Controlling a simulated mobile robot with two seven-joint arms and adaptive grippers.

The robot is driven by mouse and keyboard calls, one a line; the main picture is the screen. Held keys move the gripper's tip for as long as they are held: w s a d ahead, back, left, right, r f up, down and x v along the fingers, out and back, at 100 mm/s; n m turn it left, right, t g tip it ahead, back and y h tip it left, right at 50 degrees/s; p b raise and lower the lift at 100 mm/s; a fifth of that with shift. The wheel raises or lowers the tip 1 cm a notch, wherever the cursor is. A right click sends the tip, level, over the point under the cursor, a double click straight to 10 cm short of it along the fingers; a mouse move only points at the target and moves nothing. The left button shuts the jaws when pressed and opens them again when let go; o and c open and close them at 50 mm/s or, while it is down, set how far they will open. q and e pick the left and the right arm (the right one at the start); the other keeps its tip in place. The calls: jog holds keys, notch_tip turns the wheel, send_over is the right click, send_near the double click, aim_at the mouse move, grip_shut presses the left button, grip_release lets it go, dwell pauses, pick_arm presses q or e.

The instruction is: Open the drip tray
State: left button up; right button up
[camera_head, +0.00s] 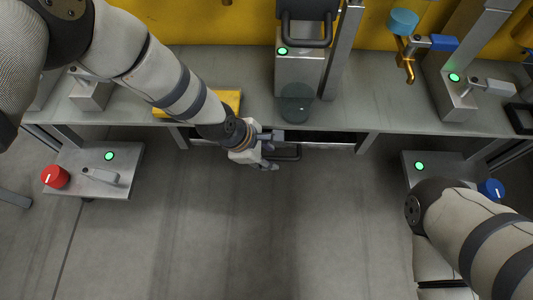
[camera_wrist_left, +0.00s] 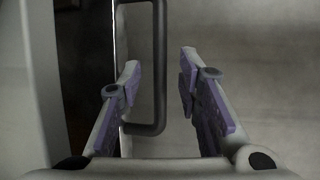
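The drip tray's front edge (camera_head: 328,146) shows as a thin grey strip under the middle of the counter, with a dark gap above it. Its black loop handle (camera_head: 290,154) sticks out from it. My left gripper (camera_head: 270,160) is at the left end of this handle, partly covering it. In the left wrist view the handle (camera_wrist_left: 158,60) lies between the two spread fingers of my left gripper (camera_wrist_left: 160,80), nearer the left finger. Contact cannot be told. My right gripper is out of view; only my right arm shows at lower right.
The counter (camera_head: 390,118) runs across above the tray. A clear round cup (camera_head: 295,103) stands on it, above the tray. Side shelves carry a red knob (camera_head: 55,177) at left and a blue knob (camera_head: 491,190) at right. The floor (camera_head: 240,230) in front is clear.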

pick_arm(q)
grip_shut()
jog(key=s+p, duration=1.2)
jog(key=s, duration=1.5)
jog(key=shift+s, duration=0.3)
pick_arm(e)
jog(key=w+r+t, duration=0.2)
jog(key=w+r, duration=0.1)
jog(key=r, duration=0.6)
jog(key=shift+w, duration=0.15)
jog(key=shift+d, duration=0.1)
